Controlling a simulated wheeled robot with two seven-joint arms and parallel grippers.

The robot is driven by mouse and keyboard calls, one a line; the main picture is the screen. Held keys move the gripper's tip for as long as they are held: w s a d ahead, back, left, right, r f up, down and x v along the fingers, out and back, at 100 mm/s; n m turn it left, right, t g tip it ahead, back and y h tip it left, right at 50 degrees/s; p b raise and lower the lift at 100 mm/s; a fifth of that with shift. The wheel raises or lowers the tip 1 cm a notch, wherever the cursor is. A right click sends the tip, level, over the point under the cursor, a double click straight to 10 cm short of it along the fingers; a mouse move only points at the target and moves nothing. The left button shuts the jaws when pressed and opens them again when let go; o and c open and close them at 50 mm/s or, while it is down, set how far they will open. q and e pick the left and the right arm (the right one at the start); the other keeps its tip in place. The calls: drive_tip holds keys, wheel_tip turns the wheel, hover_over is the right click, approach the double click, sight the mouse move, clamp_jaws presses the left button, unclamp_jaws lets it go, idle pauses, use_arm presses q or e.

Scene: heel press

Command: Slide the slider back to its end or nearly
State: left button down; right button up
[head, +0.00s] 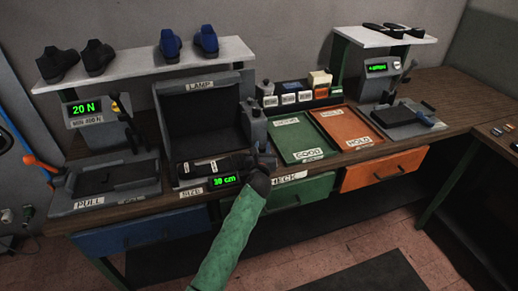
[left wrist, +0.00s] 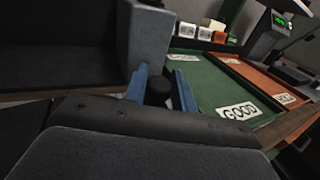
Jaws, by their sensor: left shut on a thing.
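My left gripper (head: 264,160) is at the right end of the size station (head: 187,184), below the lamp box (head: 198,118). In the left wrist view its two blue fingers (left wrist: 160,88) stand on either side of a short dark upright knob (left wrist: 158,92), which I take to be the slider's handle, and are shut on it. The green display (head: 224,181) at the size station seems to read 30 cm. Most of the slider and its track is hidden behind my gripper in the head view. My right gripper is not in view.
Right of the slider lie a green GOOD tray (head: 292,155) and an orange HOLD tray (head: 352,142). The pull station (head: 90,203) stands at the left, showing 20 N. Shoes stand on the white shelf (head: 135,63). Drawers (head: 150,229) line the bench front.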

use_arm(q)
drive_tip(key=shift+w+d, duration=0.2)
drive_tip(key=shift+d, duration=0.55)
drive_tip(key=c, duration=1.5)
unclamp_jaws()
drive_tip(key=shift+r, duration=0.1)
drive_tip(key=o, duration=0.3)
drive_tip(key=shift+d, duration=0.15)
drive_tip(key=shift+s, duration=0.15)
drive_tip(key=shift+s+f, duration=0.2)
drive_tip(key=shift+s, duration=0.2)
drive_tip(key=s, duration=0.2)
drive_tip(key=s+b, duration=0.1)
drive_tip(key=s, duration=0.1)
drive_tip(key=s+b, duration=0.1)
drive_tip(key=s, duration=0.1)
drive_tip(key=shift+s+a+r, duration=0.1)
drive_tip(key=shift+s+a, duration=0.2)
drive_tip(key=shift+a, duration=0.05)
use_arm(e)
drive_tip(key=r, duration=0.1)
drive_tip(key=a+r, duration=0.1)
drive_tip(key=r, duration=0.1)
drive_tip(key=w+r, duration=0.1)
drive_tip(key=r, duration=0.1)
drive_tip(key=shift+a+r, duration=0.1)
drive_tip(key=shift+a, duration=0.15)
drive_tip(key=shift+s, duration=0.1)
